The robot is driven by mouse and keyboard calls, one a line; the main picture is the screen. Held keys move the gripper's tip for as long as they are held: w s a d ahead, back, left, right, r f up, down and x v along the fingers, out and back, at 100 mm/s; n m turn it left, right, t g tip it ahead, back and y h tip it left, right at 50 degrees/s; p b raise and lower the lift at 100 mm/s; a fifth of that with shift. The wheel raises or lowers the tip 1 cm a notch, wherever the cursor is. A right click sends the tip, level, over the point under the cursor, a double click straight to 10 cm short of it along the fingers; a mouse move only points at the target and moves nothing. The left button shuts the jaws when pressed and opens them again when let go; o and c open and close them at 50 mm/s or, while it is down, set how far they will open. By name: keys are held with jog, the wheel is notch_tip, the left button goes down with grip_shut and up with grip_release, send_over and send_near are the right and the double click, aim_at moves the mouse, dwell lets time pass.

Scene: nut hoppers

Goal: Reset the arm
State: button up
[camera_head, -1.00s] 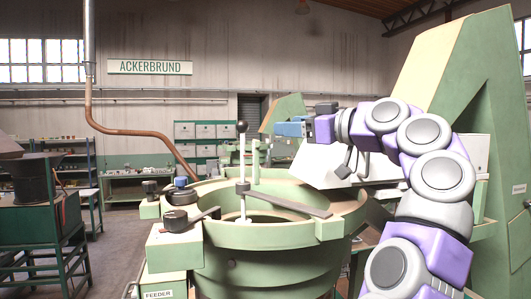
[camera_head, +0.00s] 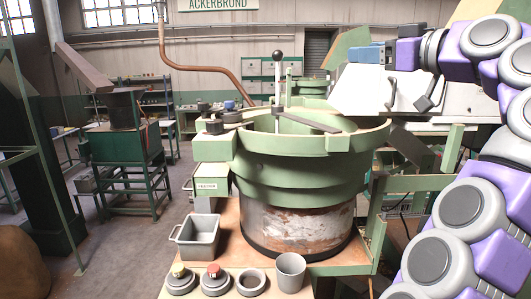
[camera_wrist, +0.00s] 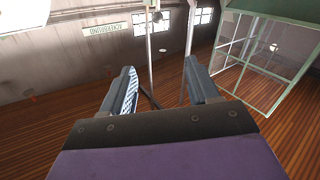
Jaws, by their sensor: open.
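My arm, purple and grey, rises along the right side of the head view. My gripper (camera_head: 367,53) is at its end, raised at the upper right and pointing left, to the right of the hopper's upright rod. In the wrist view my gripper (camera_wrist: 159,85) shows two blue-grey fingers well apart, with nothing between them. The green feeder hopper (camera_head: 300,165) stands in the middle of the head view, below and left of the gripper and apart from it.
A black-knobbed rod (camera_head: 279,85) stands up at the hopper. A grey bin (camera_head: 197,240), a grey cup (camera_head: 291,272) and several round parts sit on the wooden bench (camera_head: 245,225). A green stand (camera_head: 127,155) is at left. Open floor lies between stand and bench.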

jog(key=s+a+f+m+g+h+b, duration=0.1)
jog(key=s+a+f+g+b, duration=0.15)
jog(key=a+f, duration=0.55)
jog(key=s+a+f+m+g+b, duration=0.1)
jog(key=s+a+f+g+b, duration=0.3)
jog(key=f, duration=0.6)
jog(key=a+f+m+g+h+b, duration=0.1)
jog(key=a+f+g, duration=0.1)
jog(key=a+f, duration=0.65)
jog(key=s+d+f+m+g+h+b, duration=0.1)
jog(key=s+d+f+g+h+b, duration=0.1)
jog(key=s+f, duration=0.7)
jog(key=s+d+f+m+g+h+b, duration=0.15)
jog(key=s+f, duration=0.25)
jog(key=f, duration=0.8)
jog(key=s+d+f+m+g+h+b, duration=0.1)
jog(key=s+d+f+g+h+b, duration=0.1)
jog(key=s+f, duration=0.7)
jog(key=s+d+f+m+g+h+b, duration=0.1)
jog(key=s+d+f, duration=0.2)
jog(key=s+f, duration=0.2)
jog(key=s+d+f+m+g+h+b, duration=0.1)
jog(key=s+d+f, duration=0.2)
jog(key=s+f, duration=0.2)
jog(key=shift+s+d+f+g, duration=0.25)
jog(key=shift+d+f+g, duration=0.15)
jog(key=shift+f, duration=1.2)
